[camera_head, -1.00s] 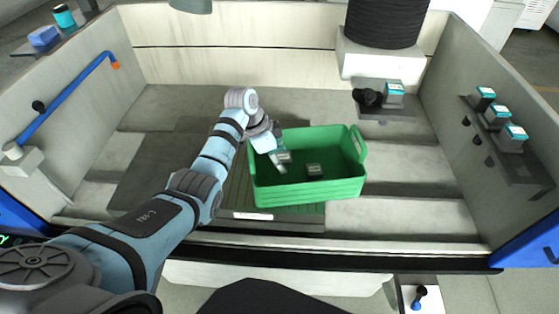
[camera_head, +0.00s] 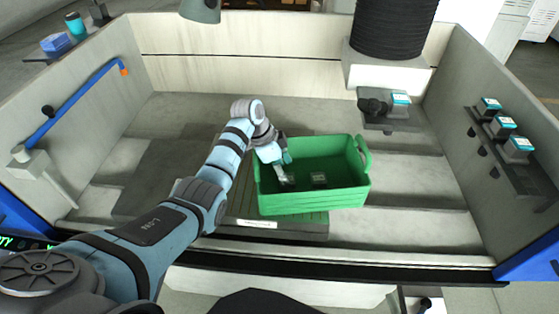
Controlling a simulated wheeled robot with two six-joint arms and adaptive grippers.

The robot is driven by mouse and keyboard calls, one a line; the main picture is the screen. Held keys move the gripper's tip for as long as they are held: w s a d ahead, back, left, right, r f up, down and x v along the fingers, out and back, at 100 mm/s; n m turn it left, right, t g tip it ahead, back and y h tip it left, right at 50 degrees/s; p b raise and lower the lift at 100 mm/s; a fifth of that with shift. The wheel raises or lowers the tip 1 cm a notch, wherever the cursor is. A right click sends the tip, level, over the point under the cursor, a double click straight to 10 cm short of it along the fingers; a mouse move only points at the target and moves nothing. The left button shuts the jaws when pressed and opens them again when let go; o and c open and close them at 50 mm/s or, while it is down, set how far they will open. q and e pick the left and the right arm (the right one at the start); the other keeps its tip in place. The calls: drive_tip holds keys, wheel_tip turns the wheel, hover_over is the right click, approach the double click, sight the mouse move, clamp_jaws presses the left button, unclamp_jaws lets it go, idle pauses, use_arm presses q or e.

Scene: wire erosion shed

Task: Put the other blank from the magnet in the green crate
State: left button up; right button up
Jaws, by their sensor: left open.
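The green crate (camera_head: 315,201) stands in the middle of the grey tank, on a dark ribbed plate (camera_head: 240,209) with a white label. One small grey blank (camera_head: 319,179) lies on the crate's floor. A second grey blank (camera_head: 287,179) is in the crate's left part, just below my left gripper (camera_head: 282,163). My left gripper reaches over the crate's left wall, open, with its fingers inside the crate. I cannot tell whether a finger touches that blank. I cannot make out any blank on the ribbed plate; the crate and my arm cover part of it.
Several teal-topped blocks sit on a right wall ledge (camera_head: 513,165) and a back bracket (camera_head: 389,125). A black ribbed column on a pale block (camera_head: 389,72) stands at the back. A blue pipe (camera_head: 80,100) runs along the left wall. The tank floor right of the crate is clear.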

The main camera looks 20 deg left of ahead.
use_arm(q)
drive_tip(key=v, duration=1.2)
drive_tip(key=shift+r+p, duration=0.3)
drive_tip(key=shift+r, duration=0.05)
